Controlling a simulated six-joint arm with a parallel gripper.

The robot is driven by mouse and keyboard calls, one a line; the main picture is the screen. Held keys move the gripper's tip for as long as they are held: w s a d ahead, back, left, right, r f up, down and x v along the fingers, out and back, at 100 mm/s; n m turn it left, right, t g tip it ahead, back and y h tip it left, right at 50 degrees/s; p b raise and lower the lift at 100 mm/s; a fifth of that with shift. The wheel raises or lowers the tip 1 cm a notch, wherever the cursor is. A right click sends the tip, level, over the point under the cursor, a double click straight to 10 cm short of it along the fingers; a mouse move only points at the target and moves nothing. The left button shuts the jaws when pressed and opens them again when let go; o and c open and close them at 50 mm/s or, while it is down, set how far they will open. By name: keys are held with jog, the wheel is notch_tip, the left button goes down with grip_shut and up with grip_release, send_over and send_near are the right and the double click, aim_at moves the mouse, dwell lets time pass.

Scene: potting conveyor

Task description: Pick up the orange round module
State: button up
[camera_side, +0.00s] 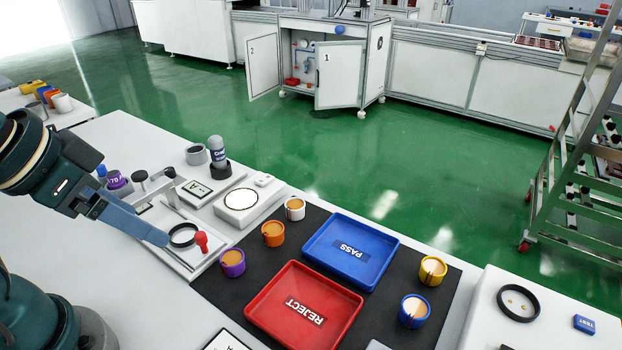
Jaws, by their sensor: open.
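The orange round module (273,234) stands upright on the dark mat (225,292), left of the blue tray. It is a short cup with a tan top. Close by are a white module (295,209) behind it and a purple module (232,263) in front and to the left. My gripper (168,238) reaches in from the left, over the fixture with a black ring. It is open and apart from the orange module, with a clear gap to the left of it. The far finger is hard to make out.
A blue PASS tray (388,278) and a red REJECT tray (262,318) lie empty on the mat. Yellow (432,271) and blue (414,311) modules stand right of them. A red knob (201,241) rises between my gripper and the orange module.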

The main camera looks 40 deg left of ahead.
jog(key=a+f+m+g+y, duration=0.2)
jog(key=a+m+y, duration=0.3)
jog(key=a, duration=0.4)
jog(key=w+a+m+y, duration=0.3)
jog(key=w+m, duration=0.1)
jog(key=m+t+h, duration=0.2)
jog(key=m+t, duration=0.7)
jog(key=m, duration=1.1)
send_over(276, 226)
jog(key=s+a, duration=0.1)
jog(key=s, duration=0.2)
notch_tip(276, 226, down, 8)
jog(key=shift+s+f, duration=0.1)
jog(key=shift+s, duration=0.05)
jog(key=d+f+m, duration=0.1)
jog(key=s+f+m+h, duration=0.1)
jog(key=d+f+m, duration=0.1)
jog(key=shift+s+d+f+h, duration=0.3)
jog(key=shift+f, duration=0.1)
jog(key=shift+x, duration=2.45)
